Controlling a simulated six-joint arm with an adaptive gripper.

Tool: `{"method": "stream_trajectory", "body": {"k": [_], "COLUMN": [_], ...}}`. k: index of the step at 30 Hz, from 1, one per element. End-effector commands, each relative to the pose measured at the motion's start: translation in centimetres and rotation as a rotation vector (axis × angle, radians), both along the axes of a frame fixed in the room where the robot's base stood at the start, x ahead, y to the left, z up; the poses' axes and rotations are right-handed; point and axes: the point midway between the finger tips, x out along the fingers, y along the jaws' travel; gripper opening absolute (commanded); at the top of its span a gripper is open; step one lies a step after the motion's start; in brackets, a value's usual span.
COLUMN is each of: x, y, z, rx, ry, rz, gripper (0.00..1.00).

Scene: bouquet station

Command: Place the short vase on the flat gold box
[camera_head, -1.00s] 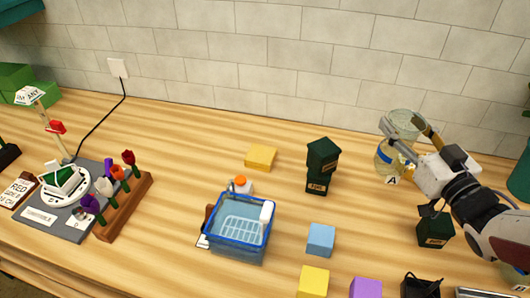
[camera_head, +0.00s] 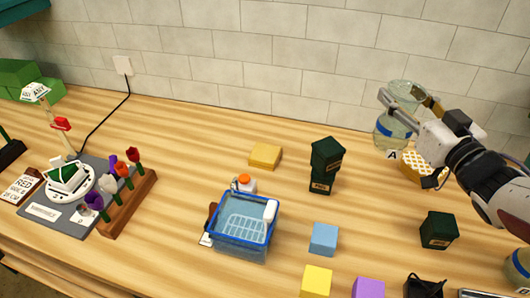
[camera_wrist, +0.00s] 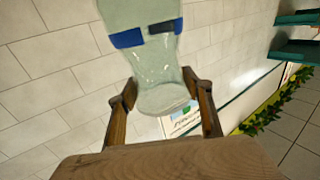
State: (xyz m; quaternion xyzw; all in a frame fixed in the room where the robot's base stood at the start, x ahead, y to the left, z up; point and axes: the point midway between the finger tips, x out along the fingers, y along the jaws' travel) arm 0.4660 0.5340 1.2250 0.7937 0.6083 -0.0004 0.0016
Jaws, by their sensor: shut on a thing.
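My gripper (camera_head: 412,104) is shut on a clear glass vase (camera_head: 391,130) with a blue band and a white "A" tag. The vase is upright, raised near the back wall at the right. In the wrist view the vase (camera_wrist: 160,70) is between my two fingers (camera_wrist: 164,104). A plain, flat gold-yellow box (camera_head: 265,155) lies on the counter left of the vase, its top bare. A gold box with a white pattern (camera_head: 418,168) sits partly behind my arm. I cannot tell which is the named flat gold box.
A blue basket (camera_head: 243,225) is in front of that box. Another dark box (camera_head: 438,230) and coloured blocks (camera_head: 323,238) are nearer. A second glass vessel (camera_head: 518,268) is cut off at right.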

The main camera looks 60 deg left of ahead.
Motion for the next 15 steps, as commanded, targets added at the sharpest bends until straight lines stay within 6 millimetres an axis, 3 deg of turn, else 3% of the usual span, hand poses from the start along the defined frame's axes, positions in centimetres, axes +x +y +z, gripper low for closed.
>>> {"method": "stream_trajectory", "body": {"k": [8, 15], "x": [-1.4, -3.8], "y": [4.1, 9.4], "z": [0.3, 0.3], "rx": [0.003, 0.0], "ry": [-0.005, -0.007], "rz": [0.04, 0.091], "gripper": [0.0, 0.0]}}
